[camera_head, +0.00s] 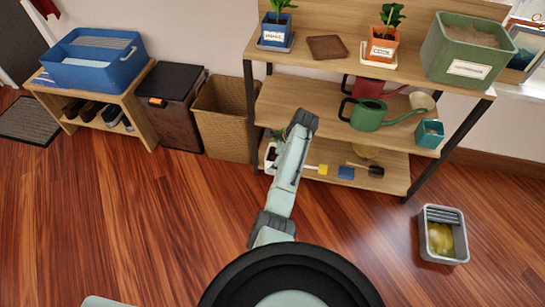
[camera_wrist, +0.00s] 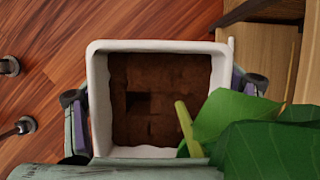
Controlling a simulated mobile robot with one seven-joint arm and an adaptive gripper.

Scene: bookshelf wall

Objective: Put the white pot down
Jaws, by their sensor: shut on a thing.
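The white pot (camera_wrist: 160,46) is a squarish pot with brown soil, and a green plant (camera_wrist: 240,115) leans out at its lower right in the wrist view. My gripper (camera_wrist: 163,100) is shut on the pot, with a finger at its left and right sides. In the head view a bit of the white pot (camera_head: 270,156) shows left of my arm, by the left end of the lowest shelf; my arm hides the rest and my gripper. I cannot tell whether the pot touches the shelf or floor.
The wooden shelf unit (camera_head: 328,97) holds potted plants, watering cans and small tools. A woven basket (camera_head: 222,118) stands left of the pot. A grey bin (camera_head: 442,257) with yellow contents is on the floor at right. The wooden floor (camera_head: 90,230) is clear at left.

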